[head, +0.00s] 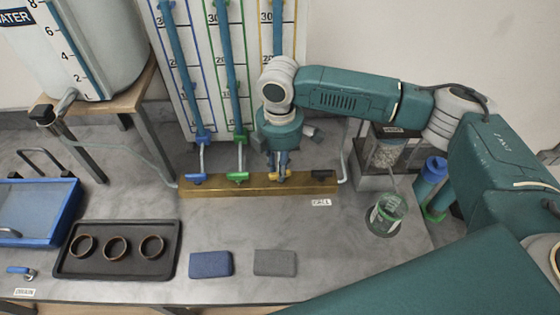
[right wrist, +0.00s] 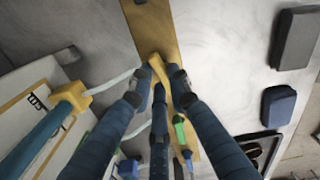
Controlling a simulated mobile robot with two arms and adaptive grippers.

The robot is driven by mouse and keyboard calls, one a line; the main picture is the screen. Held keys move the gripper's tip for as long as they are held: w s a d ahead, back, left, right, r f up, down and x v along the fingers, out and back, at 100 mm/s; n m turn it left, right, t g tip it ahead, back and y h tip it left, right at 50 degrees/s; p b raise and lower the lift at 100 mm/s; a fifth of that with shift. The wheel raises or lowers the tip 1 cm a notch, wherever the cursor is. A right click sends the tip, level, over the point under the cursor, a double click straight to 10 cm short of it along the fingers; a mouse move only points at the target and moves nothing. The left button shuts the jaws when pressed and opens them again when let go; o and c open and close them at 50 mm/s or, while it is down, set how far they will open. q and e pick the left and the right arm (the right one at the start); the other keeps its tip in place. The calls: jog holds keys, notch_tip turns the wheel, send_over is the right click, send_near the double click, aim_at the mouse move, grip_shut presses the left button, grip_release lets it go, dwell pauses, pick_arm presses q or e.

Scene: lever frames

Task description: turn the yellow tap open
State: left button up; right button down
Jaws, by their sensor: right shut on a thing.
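The yellow tap (head: 285,175) sits on the brass bar (head: 212,191) below the yellow-marked tube, right of the green tap (head: 237,177) and blue tap (head: 195,179). My right gripper (head: 278,164) points down over it from above and hides part of it. In the right wrist view, my right gripper (right wrist: 156,84) has its fingers on both sides of the yellow tap handle (right wrist: 156,66), shut on it. The handle looks roughly in line with the bar there, as does the green one (right wrist: 179,132). My left gripper is not in view.
A black tap (head: 322,174) is at the bar's right end. In front are a blue block (head: 210,264), a grey block (head: 275,262) and a dark tray (head: 75,268) with rings. The bench between is clear.

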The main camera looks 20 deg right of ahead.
jog(key=n+p, duration=0.3)
jog(key=shift+a+r+n, duration=0.1)
jog(key=shift+r+n, duration=0.15)
jog(key=shift+n, duration=0.15)
jog(key=n+p, duration=0.2)
jog(key=n, duration=0.1)
jog(key=shift+a+f+n, duration=0.1)
jog(key=shift+n, duration=0.2)
jog(key=n+p, duration=0.1)
jog(key=n, duration=0.2)
jog(key=shift+n+p, duration=0.3)
jog(key=shift+p, duration=0.05)
jog(key=shift+a+f+n+p, duration=0.1)
jog(key=shift+n+p, duration=0.35)
jog(key=shift+n, duration=1.75)
jog(key=c, duration=1.6)
grip_release()
jog(key=shift+s, duration=0.1)
jog(key=shift+c, duration=0.2)
